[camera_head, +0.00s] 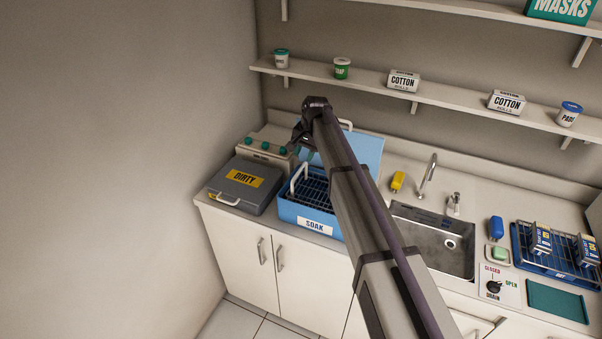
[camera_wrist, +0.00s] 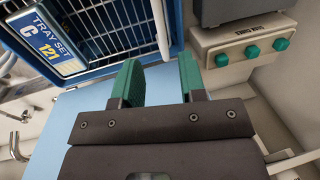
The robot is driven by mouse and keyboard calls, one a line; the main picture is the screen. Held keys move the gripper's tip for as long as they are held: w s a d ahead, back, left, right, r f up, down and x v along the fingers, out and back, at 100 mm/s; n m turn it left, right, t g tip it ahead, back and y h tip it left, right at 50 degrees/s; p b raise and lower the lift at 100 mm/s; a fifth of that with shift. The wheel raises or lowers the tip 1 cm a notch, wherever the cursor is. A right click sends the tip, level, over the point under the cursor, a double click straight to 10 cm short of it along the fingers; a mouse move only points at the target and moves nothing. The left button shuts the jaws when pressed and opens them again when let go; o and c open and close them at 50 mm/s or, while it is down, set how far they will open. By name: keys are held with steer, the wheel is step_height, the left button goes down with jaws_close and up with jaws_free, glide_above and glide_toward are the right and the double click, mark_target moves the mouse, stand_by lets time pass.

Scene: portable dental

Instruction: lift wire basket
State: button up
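The dark wire basket (camera_head: 316,187) sits inside the blue SOAK tub (camera_head: 287,210), with a white handle (camera_head: 299,177) raised at its left side. The wrist view shows the basket's wires (camera_wrist: 105,22), a TRAY SET C 121 tag (camera_wrist: 45,42) and a white handle (camera_wrist: 161,28) beside the tub's blue rim (camera_wrist: 178,22). My gripper (camera_head: 304,148) is above the back left of the tub. In the wrist view my gripper (camera_wrist: 160,78) has its green fingers apart with nothing between them; the handle is just beyond the fingertips. My arm hides the basket's right part.
A grey DIRTY box (camera_head: 230,189) stands left of the tub. A unit with green knobs (camera_head: 265,149) is behind it. The light blue lid (camera_head: 365,150) stands up behind the tub. The sink (camera_head: 425,238) and a blue rack (camera_head: 525,257) are to the right; a shelf (camera_head: 365,82) is above.

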mark_target(300, 170)
steer(key=f+b, duration=0.1)
steer(key=f, duration=0.1)
steer(key=a+f+b, duration=0.1)
steer(key=f+b, duration=0.1)
steer(key=f, duration=0.1)
steer(key=f+b, duration=0.2)
steer(key=shift+w+a+f, duration=0.2)
steer(key=shift+w+a, duration=0.05)
steer(key=shift+w, duration=0.1)
steer(key=shift+d+r, duration=0.1)
steer(key=shift+r, duration=0.1)
jaws_close()
